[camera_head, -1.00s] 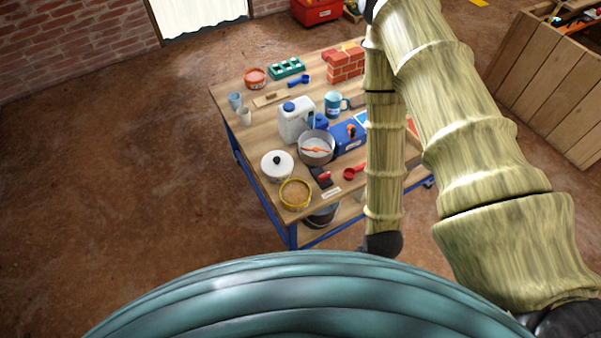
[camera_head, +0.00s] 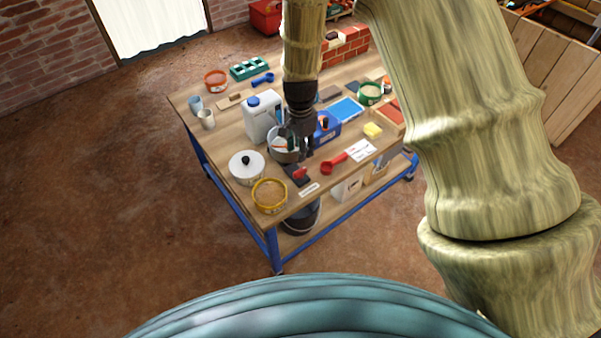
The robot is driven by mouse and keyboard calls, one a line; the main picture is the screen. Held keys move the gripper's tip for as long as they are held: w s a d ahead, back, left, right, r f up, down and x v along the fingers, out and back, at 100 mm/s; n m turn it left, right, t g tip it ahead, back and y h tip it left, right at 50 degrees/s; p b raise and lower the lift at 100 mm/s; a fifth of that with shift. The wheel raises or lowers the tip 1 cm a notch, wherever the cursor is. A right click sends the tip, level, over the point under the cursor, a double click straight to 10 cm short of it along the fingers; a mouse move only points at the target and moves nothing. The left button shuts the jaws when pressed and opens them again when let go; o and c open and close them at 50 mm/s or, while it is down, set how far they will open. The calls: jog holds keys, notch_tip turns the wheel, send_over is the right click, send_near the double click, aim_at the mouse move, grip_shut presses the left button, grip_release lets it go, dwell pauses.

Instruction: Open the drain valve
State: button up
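A small dark object with a red part (camera_head: 300,173) lies near the bench's front edge; it may be the drain valve, but it is too small to tell. Whether it is open or shut does not show. A grey metal pot (camera_head: 274,150) stands just behind it, partly hidden by my arm. My gripper (camera_head: 305,154) points down over the bench, in front of the pot's right side in the picture and just above the dark and red object. I see no contact. The fingers are dark and small, and their opening does not show.
A dark bucket (camera_head: 300,217) stands below.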

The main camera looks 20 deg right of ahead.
aim_at(300, 170)
jog(key=shift+w+f+p, duration=0.1)
jog(key=shift+f+p, duration=0.4)
jog(key=shift+f, duration=4.8)
grip_shut()
